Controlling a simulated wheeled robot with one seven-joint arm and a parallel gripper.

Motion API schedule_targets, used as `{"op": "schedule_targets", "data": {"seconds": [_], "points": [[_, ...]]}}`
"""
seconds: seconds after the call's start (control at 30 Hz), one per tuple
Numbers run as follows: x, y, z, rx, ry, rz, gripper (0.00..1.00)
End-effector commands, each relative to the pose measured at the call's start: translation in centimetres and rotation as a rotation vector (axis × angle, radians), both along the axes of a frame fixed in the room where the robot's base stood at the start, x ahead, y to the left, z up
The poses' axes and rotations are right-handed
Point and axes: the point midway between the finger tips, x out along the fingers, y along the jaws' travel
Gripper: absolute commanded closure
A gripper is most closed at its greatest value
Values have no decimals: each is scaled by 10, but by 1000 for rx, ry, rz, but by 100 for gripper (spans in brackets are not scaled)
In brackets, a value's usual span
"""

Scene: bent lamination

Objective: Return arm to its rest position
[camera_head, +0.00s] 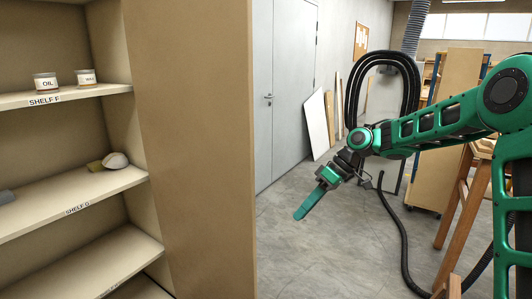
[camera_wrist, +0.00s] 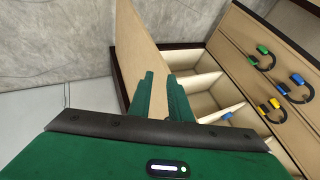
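My gripper (camera_head: 311,203) hangs in free air right of the shelf unit's side panel, at the end of my green arm, with its fingers slanting down to the left. In the wrist view, the two green fingers of my gripper (camera_wrist: 160,80) stand a little apart with nothing between them. The far shelf compartments show past the fingertips, out of contact.
Ear defenders (camera_wrist: 262,57) hang on a panel. Grey floor is clear ahead.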

Motion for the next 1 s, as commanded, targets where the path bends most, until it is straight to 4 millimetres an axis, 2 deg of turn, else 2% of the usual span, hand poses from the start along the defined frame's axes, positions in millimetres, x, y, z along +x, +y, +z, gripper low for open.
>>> {"op": "schedule_targets", "data": {"seconds": [0.27,0.47,0.7,0.9,1.0], "points": [[-56,-92,1,-294,86,-326,82],[-113,-161,9,-450,143,-595,82],[-202,-232,18,-568,221,-935,82],[-288,-274,15,-611,304,-1207,82],[-325,-286,9,-616,346,-1317,82]]}}
